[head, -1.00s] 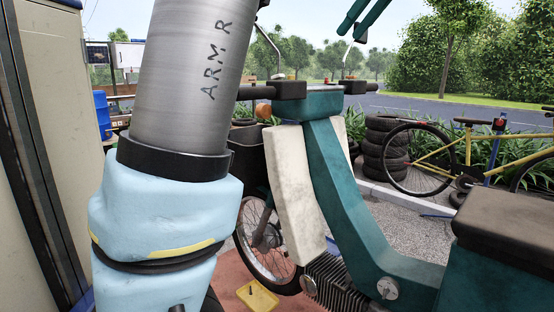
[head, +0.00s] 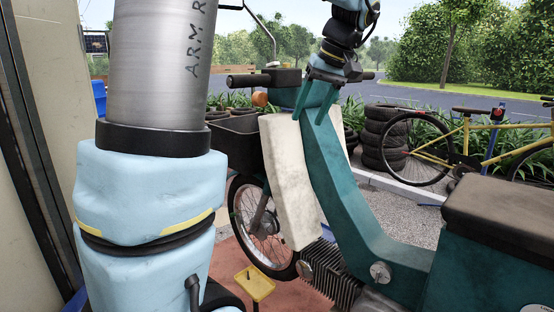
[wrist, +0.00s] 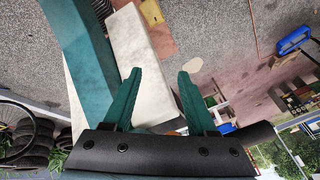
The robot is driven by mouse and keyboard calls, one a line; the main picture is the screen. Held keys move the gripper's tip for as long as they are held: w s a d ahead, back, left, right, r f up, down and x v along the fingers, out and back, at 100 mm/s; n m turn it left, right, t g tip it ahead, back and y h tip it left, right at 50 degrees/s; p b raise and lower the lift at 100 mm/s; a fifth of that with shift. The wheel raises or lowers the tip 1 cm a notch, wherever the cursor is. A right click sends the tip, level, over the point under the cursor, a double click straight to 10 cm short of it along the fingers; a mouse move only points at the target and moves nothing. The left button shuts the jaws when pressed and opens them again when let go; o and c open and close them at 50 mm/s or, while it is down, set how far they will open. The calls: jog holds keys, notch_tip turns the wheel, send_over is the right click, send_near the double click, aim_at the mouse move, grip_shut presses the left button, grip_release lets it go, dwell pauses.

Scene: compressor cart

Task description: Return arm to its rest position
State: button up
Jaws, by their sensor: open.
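My gripper (head: 308,118) shows in the head view with its two teal fingers pointing down, in front of the upper part of a teal moped (head: 345,190). In the wrist view, my gripper (wrist: 159,72) has its fingers apart with nothing between them. The moped's teal frame (wrist: 80,50) and cream leg shield (wrist: 140,65) lie beyond the fingers, to the left. I cannot tell how near the fingers are to the moped. My large grey and light-blue arm fills the left of the head view and hides what is behind it.
The moped's dark seat (head: 500,210) is at the right, its handlebar (head: 250,80) near the gripper. A yellow tray-like piece (head: 254,283) is low by the front wheel. Stacked tyres (head: 382,135) and a yellow bicycle (head: 450,140) stand behind. A pale panel (head: 35,130) edges the left.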

jog(key=s+a+f+m+g+h, duration=0.1)
jog(key=s+a+f, duration=0.5)
jog(key=f, duration=0.5)
jog(key=s+a+f+m+h, duration=0.2)
jog(key=s+a+f, duration=0.4)
jog(key=f, duration=0.5)
jog(key=shift+s+a+f+g+h, duration=0.2)
jog(key=shift+a+f+g+h, duration=0.15)
jog(key=shift+a, duration=0.75)
jog(key=shift+r, duration=0.1)
